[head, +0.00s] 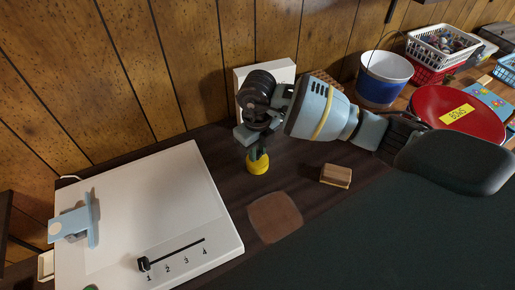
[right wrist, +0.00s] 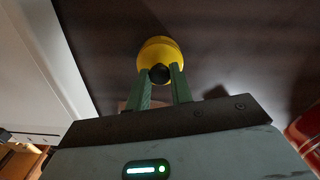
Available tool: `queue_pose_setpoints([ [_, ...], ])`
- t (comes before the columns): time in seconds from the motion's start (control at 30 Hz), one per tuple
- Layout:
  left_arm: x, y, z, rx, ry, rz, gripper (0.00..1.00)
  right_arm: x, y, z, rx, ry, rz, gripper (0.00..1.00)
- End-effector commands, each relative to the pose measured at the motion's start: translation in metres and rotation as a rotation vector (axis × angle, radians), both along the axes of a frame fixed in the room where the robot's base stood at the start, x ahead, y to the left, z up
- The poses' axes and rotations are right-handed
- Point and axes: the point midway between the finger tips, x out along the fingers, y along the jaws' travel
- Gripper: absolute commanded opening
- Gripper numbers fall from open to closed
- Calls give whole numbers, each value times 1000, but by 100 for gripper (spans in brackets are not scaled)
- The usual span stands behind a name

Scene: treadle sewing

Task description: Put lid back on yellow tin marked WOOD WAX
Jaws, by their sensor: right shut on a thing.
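The yellow tin (head: 257,164) stands upright on the dark table, right of the white panel. No marking on it is legible. My right gripper (head: 252,148) points down right above it, with its fingers at the tin's top. In the right wrist view my right gripper (right wrist: 160,80) is shut on the black round knob (right wrist: 159,74) of the lid, with yellow (right wrist: 158,48) showing beyond it. The lid's edge cannot be told from the tin, so I cannot tell whether they touch. My left gripper is not in view.
A white panel (head: 150,215) with a slider lies left. A wooden block (head: 336,176) and a brown patch (head: 275,217) lie near the tin. A white box (head: 283,72) stands behind my arm. A blue-and-white bucket (head: 384,80) and red BOWS lid (head: 430,103) are right.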

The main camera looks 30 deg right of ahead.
Motion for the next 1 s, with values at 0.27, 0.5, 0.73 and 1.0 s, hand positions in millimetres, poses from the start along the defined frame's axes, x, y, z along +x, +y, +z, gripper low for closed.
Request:
queue_pose_setpoints([
  [0.27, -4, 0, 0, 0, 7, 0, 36, 0, 0, 0, 0, 0, 0, 0],
  [0.5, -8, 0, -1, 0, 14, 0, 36, 0, 0, 0, 0, 0, 0, 30],
  [0.73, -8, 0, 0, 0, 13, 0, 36, 0, 0, 0, 0, 0, 0, 47],
  [1.0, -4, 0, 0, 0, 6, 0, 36, 0, 0, 0, 0, 0, 0, 69],
])
